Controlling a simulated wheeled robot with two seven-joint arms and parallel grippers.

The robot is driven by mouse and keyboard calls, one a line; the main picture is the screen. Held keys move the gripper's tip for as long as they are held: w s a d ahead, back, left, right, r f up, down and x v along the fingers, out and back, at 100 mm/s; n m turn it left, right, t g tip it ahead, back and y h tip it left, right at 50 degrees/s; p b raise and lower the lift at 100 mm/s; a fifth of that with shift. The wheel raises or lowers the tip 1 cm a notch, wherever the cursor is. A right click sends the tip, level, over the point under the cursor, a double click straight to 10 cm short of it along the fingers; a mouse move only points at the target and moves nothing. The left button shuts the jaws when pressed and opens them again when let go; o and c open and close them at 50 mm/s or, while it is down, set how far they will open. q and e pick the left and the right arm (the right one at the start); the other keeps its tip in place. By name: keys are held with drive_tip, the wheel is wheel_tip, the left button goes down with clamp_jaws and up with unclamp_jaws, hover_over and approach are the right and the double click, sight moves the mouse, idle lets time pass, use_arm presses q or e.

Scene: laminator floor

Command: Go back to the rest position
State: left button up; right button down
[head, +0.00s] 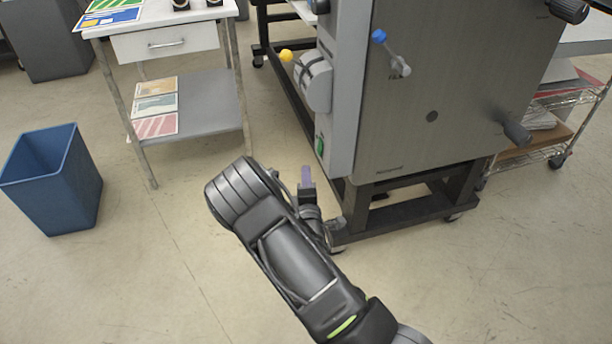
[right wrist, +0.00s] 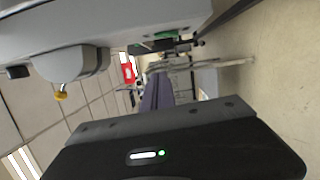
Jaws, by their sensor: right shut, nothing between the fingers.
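My right gripper (head: 306,180) is in the middle of the head view, in front of the lower left corner of the laminator (head: 440,90). Its purple-grey fingers point up in the picture and are shut with nothing between them. In the right wrist view the shut fingers (right wrist: 157,92) show in the middle, with the laminator's body along the top. The gripper looks apart from the laminator, though the exact gap is hard to tell. My right arm reaches in from the bottom of the head view. My left gripper is not in view.
A blue bin (head: 52,180) stands on the floor at the left. A table with a drawer (head: 165,42) and a lower shelf (head: 205,100) stands behind. The laminator has a yellow knob (head: 286,55) and a blue-tipped lever (head: 379,36). A wire rack (head: 545,150) is at right. Floor at lower left is clear.

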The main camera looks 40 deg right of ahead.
idle(0.4)
drive_tip(key=s+a+f+m+g+y+p, duration=0.2)
drive_tip(key=s+a+f+m+g+y, duration=0.25)
drive_tip(key=s+a+f, duration=0.35)
drive_tip(key=s+a+f+m+g+y+p, duration=0.25)
drive_tip(key=s+a+f+m+g, duration=0.2)
drive_tip(key=s+a+f, duration=0.5)
drive_tip(key=s+a+r+m+g+y, duration=0.1)
drive_tip(key=s+a+m+g+y, duration=0.1)
drive_tip(key=s+a, duration=0.4)
drive_tip(key=s+a+r+m+g+y+p, duration=0.1)
drive_tip(key=s+a+y, duration=0.4)
drive_tip(key=a, duration=0.8)
drive_tip(key=s+m+g, duration=0.1)
drive_tip(key=g, duration=0.1)
drive_tip(key=shift+s+a+r+m+g, duration=0.2)
drive_tip(key=shift+r+m+g, duration=0.1)
drive_tip(key=shift+r+m, duration=0.1)
